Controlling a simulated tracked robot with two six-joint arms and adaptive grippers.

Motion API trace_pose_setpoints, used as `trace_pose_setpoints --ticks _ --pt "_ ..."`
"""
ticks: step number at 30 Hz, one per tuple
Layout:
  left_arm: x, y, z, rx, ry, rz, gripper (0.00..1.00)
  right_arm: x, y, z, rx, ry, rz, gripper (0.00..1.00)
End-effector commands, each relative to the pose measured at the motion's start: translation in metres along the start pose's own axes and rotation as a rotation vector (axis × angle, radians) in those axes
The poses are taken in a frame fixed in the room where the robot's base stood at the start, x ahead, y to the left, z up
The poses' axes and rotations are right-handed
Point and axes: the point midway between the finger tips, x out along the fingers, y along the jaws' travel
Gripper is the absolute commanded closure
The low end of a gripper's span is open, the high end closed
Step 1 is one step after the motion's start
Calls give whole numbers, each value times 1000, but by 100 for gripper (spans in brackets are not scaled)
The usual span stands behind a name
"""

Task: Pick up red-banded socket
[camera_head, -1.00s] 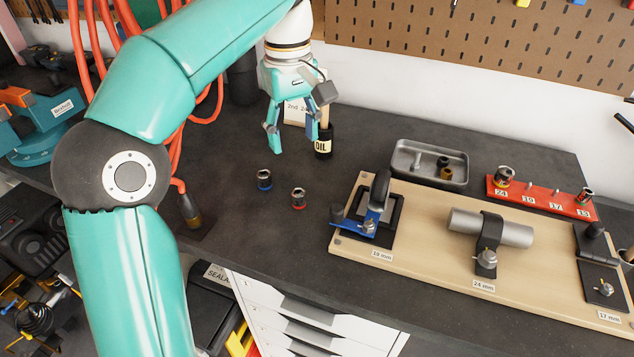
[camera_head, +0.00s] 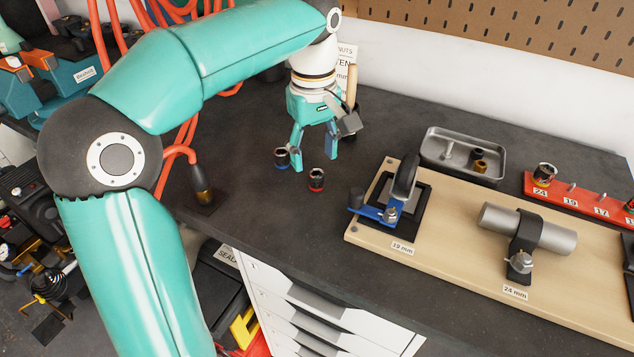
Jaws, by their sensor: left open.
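The red-banded socket (camera_head: 316,179) stands upright on the dark bench top, a short metal cylinder with a red ring at its base. A blue-banded socket (camera_head: 282,158) stands just to its left and a little farther back. My left gripper (camera_head: 314,164) points down with its fingers apart and nothing between them. Its fingertips show just behind and above the two sockets; how high they are above the bench is hard to tell. My right gripper is not in view.
To the right is a wooden board (camera_head: 375,246) with clamped fixtures. Behind it are a grey metal tray (camera_head: 432,163) with small parts and a red socket rail (camera_head: 570,197).

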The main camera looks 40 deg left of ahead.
Motion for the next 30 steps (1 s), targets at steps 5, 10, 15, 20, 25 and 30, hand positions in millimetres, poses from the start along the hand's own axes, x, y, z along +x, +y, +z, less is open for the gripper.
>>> trace_pose_setpoints --ticks 5,10,15,20,25,30 --pt "17 1 4 1 -1 -3 42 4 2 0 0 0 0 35" --pt "41 1 7 -1 -1 -2 42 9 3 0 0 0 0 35" --pt "52 2 7 -1 -1 0 42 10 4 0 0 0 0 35" --pt "52 2 7 -1 -1 0 42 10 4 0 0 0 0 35" --pt "52 2 7 -1 0 0 64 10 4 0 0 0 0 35" --pt "52 2 7 -1 -1 0 92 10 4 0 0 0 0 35"
